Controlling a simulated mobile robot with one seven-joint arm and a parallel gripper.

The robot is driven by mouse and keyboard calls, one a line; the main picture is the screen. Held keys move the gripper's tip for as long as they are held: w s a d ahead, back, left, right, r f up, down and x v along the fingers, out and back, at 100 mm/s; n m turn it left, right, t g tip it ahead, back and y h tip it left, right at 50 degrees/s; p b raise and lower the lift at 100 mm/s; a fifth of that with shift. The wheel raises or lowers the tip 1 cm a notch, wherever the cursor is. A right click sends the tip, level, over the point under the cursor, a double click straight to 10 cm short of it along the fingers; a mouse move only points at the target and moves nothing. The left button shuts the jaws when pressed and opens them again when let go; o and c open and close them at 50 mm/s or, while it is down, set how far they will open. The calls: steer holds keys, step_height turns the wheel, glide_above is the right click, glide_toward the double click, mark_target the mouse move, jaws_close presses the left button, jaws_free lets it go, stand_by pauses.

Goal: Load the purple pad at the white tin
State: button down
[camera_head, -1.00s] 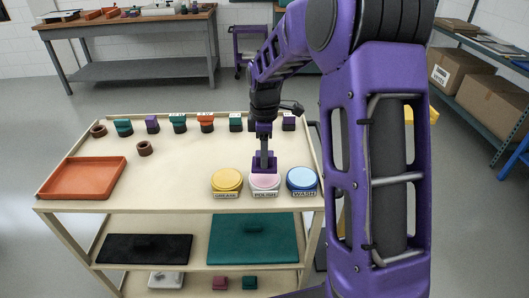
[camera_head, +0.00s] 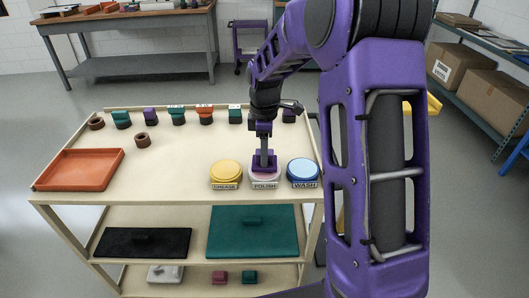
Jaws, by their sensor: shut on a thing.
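My gripper (camera_head: 264,150) is shut on the purple pad (camera_head: 264,162) by its upright handle. The pad is level and sits at the top of the white tin (camera_head: 265,182), which is labelled POLISH. It covers much of the tin's pale pink top. It looks to be touching, but I cannot tell whether it presses in. The tin stands on the cart's top shelf between the yellow tin (camera_head: 225,173), labelled GREASE, and the blue tin (camera_head: 302,170), labelled WASH.
An orange tray (camera_head: 80,170) lies at the left of the cart top (camera_head: 170,183). Several coloured pads and blocks line the back edge, with a brown ring (camera_head: 141,140) in front of them. Lower shelves hold a black mat (camera_head: 145,243) and a teal mat (camera_head: 252,229). The shelf middle is clear.

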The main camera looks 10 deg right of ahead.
steer(key=shift+f, duration=0.65)
stand_by(1.5)
step_height(320, 180, up, 7)
steer(key=p, duration=0.5)
steer(key=shift+r+p, duration=0.1)
steer(key=shift+p, duration=0.2)
steer(key=shift+s, duration=0.1)
stand_by(0.6)
